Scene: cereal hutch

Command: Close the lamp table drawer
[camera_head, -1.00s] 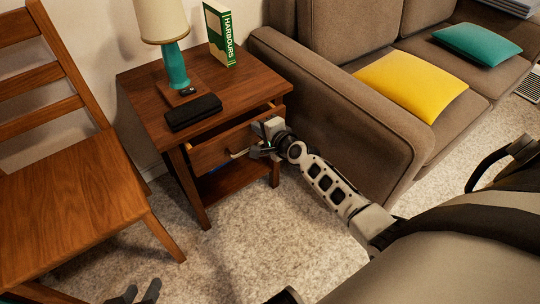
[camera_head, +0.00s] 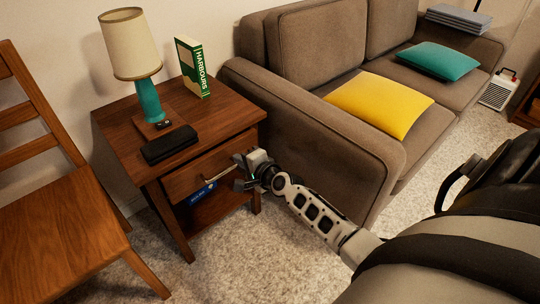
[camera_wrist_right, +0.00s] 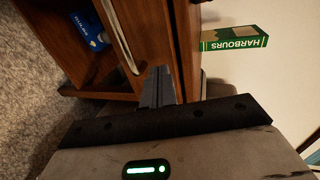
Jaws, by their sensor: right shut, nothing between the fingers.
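The wooden lamp table (camera_head: 215,113) stands between the chair and the sofa. Its drawer front (camera_head: 190,178) looks flush or nearly flush with the table frame; no open gap shows above it. A pale bar handle (camera_head: 217,172) crosses the drawer front. My right gripper (camera_head: 243,176) is shut and empty at the right end of the drawer front, touching it or very close. In the right wrist view, the shut fingers (camera_wrist_right: 158,86) point at the wood beside the handle (camera_wrist_right: 118,38). My left gripper is out of view.
A lamp (camera_head: 148,100), a black case (camera_head: 170,143) and a green book (camera_head: 192,67) are on the tabletop. A blue item (camera_head: 202,193) shows below the drawer. A wooden chair (camera_head: 65,230) stands left, a brown sofa (camera_head: 300,120) right. Carpet in front is clear.

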